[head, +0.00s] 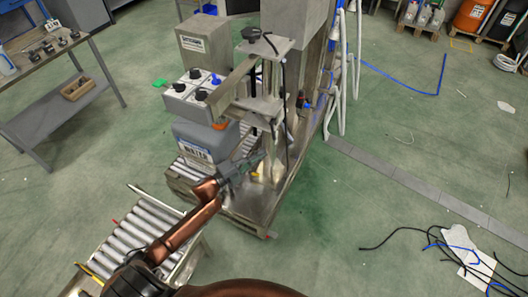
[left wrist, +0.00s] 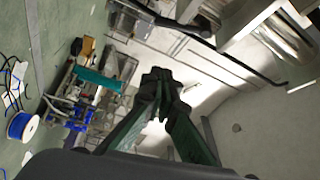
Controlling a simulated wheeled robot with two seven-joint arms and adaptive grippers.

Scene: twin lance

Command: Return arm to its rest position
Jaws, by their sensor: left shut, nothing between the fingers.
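My left arm (head: 190,225) is copper-coloured and reaches from the bottom left towards the filling station. Its left gripper (head: 256,158) is at the station's front, close to the metal frame and right of the grey-blue water container. In the left wrist view the two dark green fingers of this gripper (left wrist: 160,80) come together at their tips, with nothing visible between them. I cannot tell from the head view whether the gripper touches the frame. My right gripper is not in view.
The water container (head: 205,143) stands on rollers beside the station's metal frame (head: 290,60). A roller conveyor (head: 135,228) lies at the lower left. A grey workbench (head: 60,50) is at the upper left. Black and blue cables (head: 440,250) lie on the right floor. Open green floor (head: 350,220) lies right of the station.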

